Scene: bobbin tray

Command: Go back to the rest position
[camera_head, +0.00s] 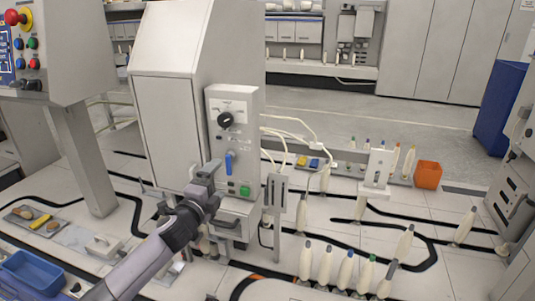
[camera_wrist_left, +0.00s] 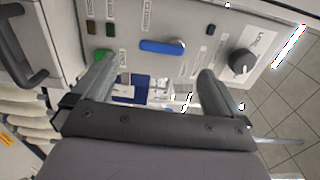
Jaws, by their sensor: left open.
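My left gripper (camera_head: 208,172) is raised in front of the control panel of a grey machine (camera_head: 168,115), near the middle of the head view. In the left wrist view its two fingers (camera_wrist_left: 155,82) are spread apart with nothing between them. The panel (camera_head: 232,130) fills the upper part of that view, with a blue lever (camera_wrist_left: 162,47), a black knob (camera_wrist_left: 242,62) and a green button (camera_wrist_left: 101,54). Whether a finger touches the panel cannot be told. My right gripper is not in view.
Several bobbins (camera_head: 324,264) stand at the lower right of the table. A blue bin (camera_head: 34,273) is at the lower left, beside a grey tray (camera_head: 22,220) with small brown items. An orange box (camera_head: 428,174) stands farther right. Black tracks run over the pale table.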

